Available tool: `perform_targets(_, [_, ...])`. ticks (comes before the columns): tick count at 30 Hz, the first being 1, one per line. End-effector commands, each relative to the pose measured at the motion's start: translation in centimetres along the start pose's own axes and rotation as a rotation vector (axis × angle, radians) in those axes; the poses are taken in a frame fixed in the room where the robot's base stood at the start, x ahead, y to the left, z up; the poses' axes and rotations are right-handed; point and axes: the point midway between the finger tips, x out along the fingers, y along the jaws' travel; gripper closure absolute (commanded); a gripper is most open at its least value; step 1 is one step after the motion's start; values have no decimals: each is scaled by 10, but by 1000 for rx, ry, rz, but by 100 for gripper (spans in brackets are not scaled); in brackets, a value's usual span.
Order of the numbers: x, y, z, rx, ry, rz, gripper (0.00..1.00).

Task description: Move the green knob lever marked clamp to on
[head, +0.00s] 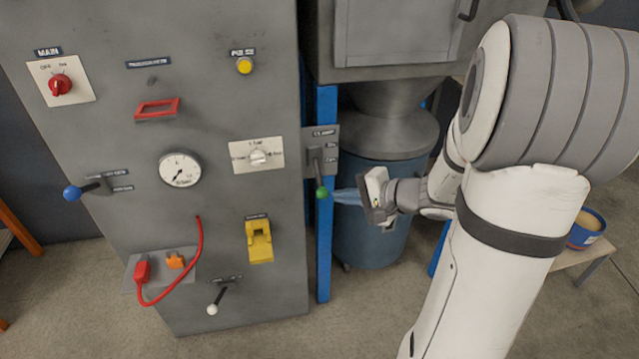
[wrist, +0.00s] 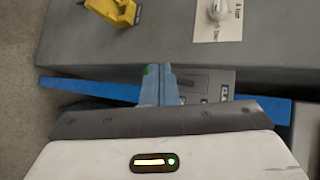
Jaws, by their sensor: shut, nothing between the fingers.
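The clamp lever has a dark stem and a green knob (head: 321,193). It sits on a grey plate (head: 331,137) at the right edge of the machine panel, under a label that appears to read clamp. The lever hangs downward; the position labels beside it are too small to read surely. My gripper (head: 335,195) is just right of the knob, its blue fingers shut and empty. Whether they touch the knob is unclear. In the wrist view the shut fingers (wrist: 160,68) cover most of the knob, with a little green showing at their left. The plate (wrist: 215,84) shows right of them.
A blue post (head: 325,265) runs beside the panel, with a blue drum (head: 375,230) behind my gripper. The panel also bears a white rotary switch (head: 258,157), a yellow switch (head: 259,243), a blue-knobbed lever (head: 72,193), a white-knobbed lever (head: 212,309) and a red cable (head: 199,250).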

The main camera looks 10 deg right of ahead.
Motion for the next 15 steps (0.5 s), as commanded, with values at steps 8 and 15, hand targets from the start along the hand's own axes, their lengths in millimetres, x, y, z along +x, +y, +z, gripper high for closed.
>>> perform_targets(8, [-3, 45, -84, 123, 239, -166, 100])
perform_targets(15, [-5, 44, -89, 129, 261, -178, 100])
